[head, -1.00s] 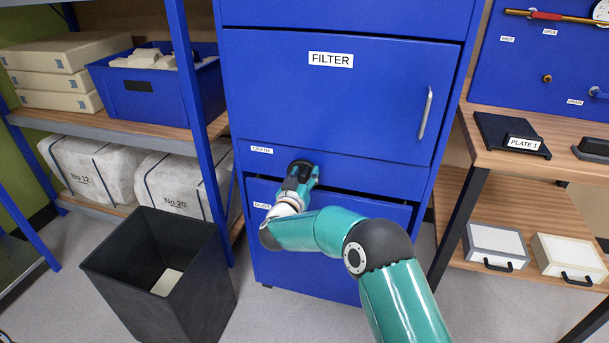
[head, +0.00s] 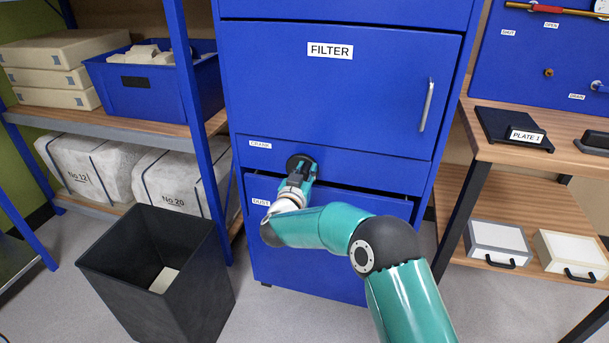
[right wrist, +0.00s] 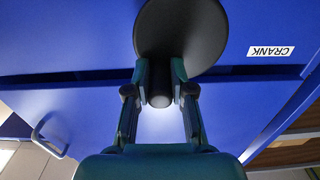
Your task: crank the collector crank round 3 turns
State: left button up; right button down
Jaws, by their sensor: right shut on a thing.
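The collector crank is a black round disc (head: 295,160) with a short handle knob (right wrist: 160,92), on the blue cabinet front beside the CRANK label (head: 260,145). My right gripper (head: 304,172) is at the lower part of the disc. In the right wrist view, its two fingers (right wrist: 160,85) stand on either side of the black knob and are shut on it. The disc (right wrist: 180,30) rises behind the fingers there. The hand partly hides the disc in the head view. My left gripper is in neither view.
The blue cabinet has a FILTER door (head: 340,90) above and a DUST drawer (head: 345,203) below, with a dark gap at its top. A black bin (head: 160,250) stands front left. Shelves (head: 125,125) flank the left; a wooden bench (head: 560,165) stands right.

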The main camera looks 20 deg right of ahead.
jog(key=w+a+f+m+b, duration=0.1)
jog(key=a+f+m+b, duration=0.1)
jog(key=m+b, duration=0.9)
jog(key=w+a+f+m+b, duration=0.1)
jog(key=f+m+b, duration=0.2)
jog(key=m+b, duration=0.7)
jog(key=shift+w+a+f+m+b, duration=0.15)
jog(key=shift+a+f+m+b, duration=0.25)
jog(key=shift+m, duration=6.6)
jog(key=c, duration=1)
grip_release()
jog(key=shift+d+r, duration=0.1)
jog(key=shift+r, duration=0.05)
